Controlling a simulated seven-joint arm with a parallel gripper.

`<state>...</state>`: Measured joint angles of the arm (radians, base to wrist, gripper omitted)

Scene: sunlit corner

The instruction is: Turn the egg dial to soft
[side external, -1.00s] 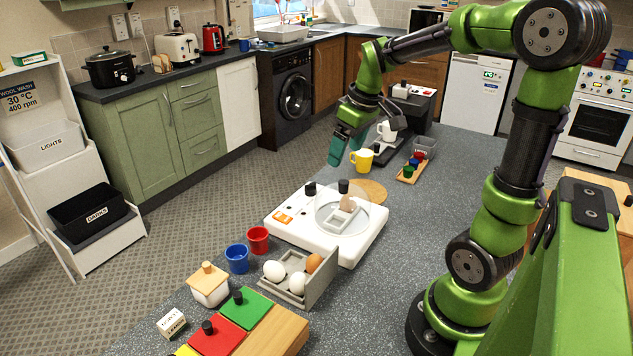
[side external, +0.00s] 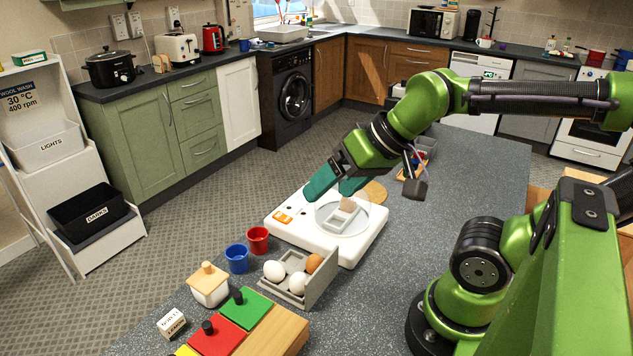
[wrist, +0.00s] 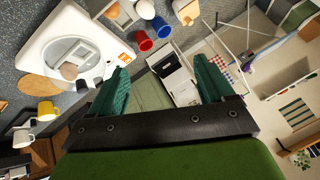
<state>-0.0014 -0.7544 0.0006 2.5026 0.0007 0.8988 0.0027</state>
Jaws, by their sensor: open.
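The white egg cooker (side external: 300,236) sits on the grey worktop, with an orange label on its front left. A brown egg (side external: 347,205) lies in a grey holder on its round plate. The cooker also shows at upper left in the wrist view (wrist: 46,42). My gripper (side external: 335,186) has teal fingers spread apart, with nothing between them. It is over the cooker's far edge in the side view.
A red cup (side external: 258,240), a blue cup (side external: 237,259) and a grey egg tray (side external: 291,287) with eggs stand near the cooker's front left. A lidded pot (side external: 209,287) is farther left. A round wooden board (side external: 375,191) lies behind. Worktop right of the cooker is clear.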

